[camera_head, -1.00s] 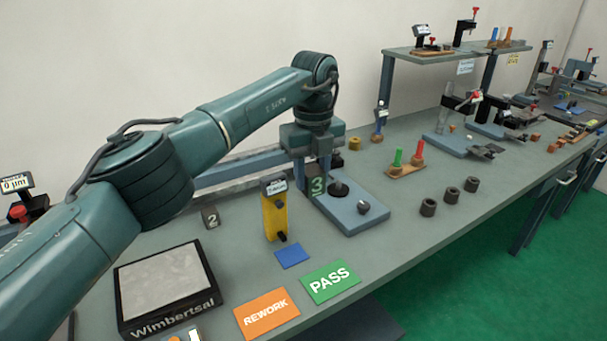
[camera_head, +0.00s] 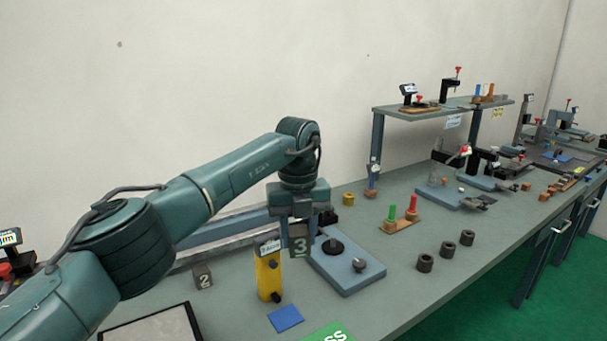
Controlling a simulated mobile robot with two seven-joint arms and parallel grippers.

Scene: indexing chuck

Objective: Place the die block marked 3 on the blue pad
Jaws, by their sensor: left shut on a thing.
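The die block marked 3 (camera_head: 299,242) is a dark grey block with a white numeral facing me. My left gripper (camera_head: 298,222) points down and is shut on it. The block is held beside the left edge of the blue-grey fixture plate (camera_head: 349,274); I cannot tell how far it is above the bench. The blue pad (camera_head: 285,318) lies flat on the bench, nearer to me and slightly left of the block, with nothing on it. My right gripper is not in view.
A die marked 2 (camera_head: 203,275) sits to the left. The green PASS card (camera_head: 330,334) is right of the pad.

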